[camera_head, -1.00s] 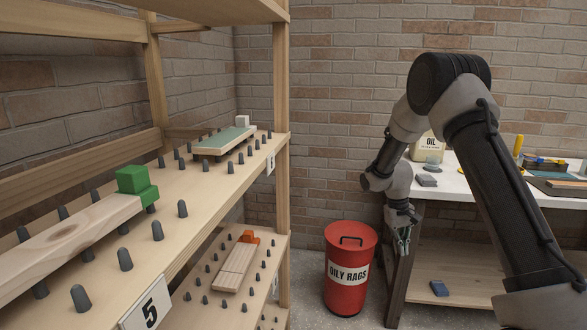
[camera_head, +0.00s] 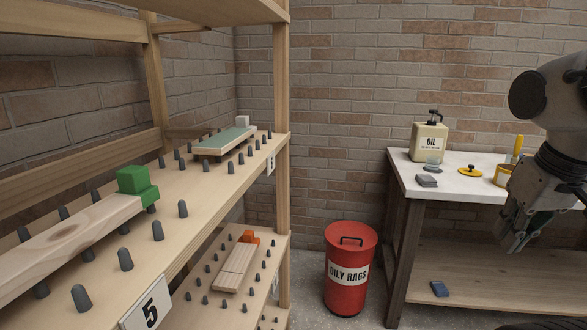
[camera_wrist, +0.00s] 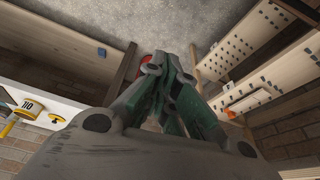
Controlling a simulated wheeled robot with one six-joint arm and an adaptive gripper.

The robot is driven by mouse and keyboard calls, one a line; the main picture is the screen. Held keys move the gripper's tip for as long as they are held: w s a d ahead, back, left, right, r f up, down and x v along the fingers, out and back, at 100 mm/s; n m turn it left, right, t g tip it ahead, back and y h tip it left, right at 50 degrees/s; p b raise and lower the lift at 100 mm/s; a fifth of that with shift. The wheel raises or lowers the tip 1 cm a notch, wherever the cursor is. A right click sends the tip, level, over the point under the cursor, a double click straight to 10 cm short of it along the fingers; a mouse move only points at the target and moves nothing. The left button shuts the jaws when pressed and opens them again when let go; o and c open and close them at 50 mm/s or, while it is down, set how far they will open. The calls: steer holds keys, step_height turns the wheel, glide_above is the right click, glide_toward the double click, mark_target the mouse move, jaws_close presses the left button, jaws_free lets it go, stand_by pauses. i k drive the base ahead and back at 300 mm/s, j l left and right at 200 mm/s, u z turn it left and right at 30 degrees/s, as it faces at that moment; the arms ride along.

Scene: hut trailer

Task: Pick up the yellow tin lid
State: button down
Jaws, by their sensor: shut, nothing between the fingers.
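My gripper (camera_head: 511,246) is shut and empty. It hangs at the front of the bench, lower in the picture than the lid and to its right, clear of it. In the wrist view my gripper's fingers (camera_wrist: 170,62) point towards the floor. The labelled tin (camera_wrist: 28,107) shows there at the left edge.
An oil can (camera_head: 429,142), a small glass dish (camera_head: 432,165) and a grey block (camera_head: 427,181) stand left of the lid. A yellow-handled brush (camera_head: 518,148) rises behind the tin. A red oily-rags bin (camera_head: 350,270) stands left of the bench. Pegged shelves (camera_head: 200,215) fill the left.

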mark_target(470, 171)
steer(key=z, duration=1.1)
